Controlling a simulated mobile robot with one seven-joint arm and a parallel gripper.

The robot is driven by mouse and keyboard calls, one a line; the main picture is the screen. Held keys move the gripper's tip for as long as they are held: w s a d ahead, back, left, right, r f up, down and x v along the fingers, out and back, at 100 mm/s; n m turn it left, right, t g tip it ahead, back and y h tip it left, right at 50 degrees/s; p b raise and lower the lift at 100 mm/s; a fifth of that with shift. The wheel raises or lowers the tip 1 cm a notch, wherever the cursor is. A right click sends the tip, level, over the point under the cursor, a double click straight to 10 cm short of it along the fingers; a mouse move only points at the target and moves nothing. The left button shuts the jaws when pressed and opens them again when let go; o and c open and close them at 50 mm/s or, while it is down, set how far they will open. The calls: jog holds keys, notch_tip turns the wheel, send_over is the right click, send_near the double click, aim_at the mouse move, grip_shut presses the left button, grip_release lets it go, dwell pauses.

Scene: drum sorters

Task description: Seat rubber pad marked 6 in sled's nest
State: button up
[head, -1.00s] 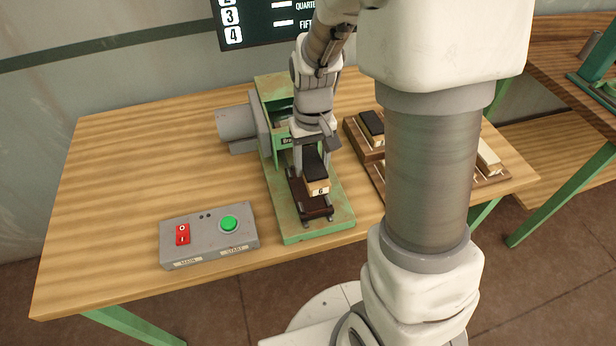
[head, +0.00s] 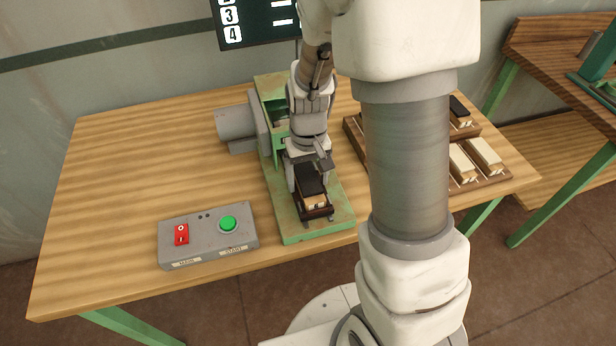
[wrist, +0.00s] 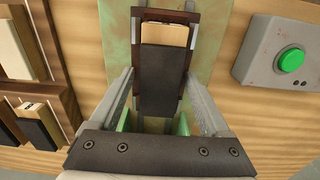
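The rubber pad is a pale wooden block with a black top (head: 311,179). It lies in the sled's (head: 327,211) nest or just at it; whether it is fully down is not clear. Its pale end faces the front, and the number there is not readable now. In the wrist view the pad (wrist: 163,75) lies lengthwise between dark sled side walls (wrist: 196,30). My gripper (head: 307,175) is over the pad. The pad's rear end is partly hidden.
The green machine (head: 275,92) with a grey motor (head: 238,122) stands behind the sled. A control box (head: 205,240) with a red switch and green button is front left. A wooden rack (head: 497,180) with several other pads is at right, partly hidden by my arm.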

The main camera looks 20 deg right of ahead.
aim_at(308, 179)
jog(key=shift+r, duration=0.1)
notch_tip(308, 179, up, 12)
jog(key=r+p, duration=0.1)
jog(key=p, duration=0.1)
jog(key=s+r+t, duration=0.2)
jog(key=s+r, duration=0.2)
jog(key=s+r+t, duration=0.1)
jog(key=s+r, duration=0.2)
jog(key=s, duration=0.2)
jog(key=s+r+t, duration=0.2)
jog(key=s+r, duration=0.2)
jog(key=s, duration=0.1)
jog(key=shift+r+t, duration=0.3)
jog(key=shift+w, duration=0.1)
dwell(1.4)
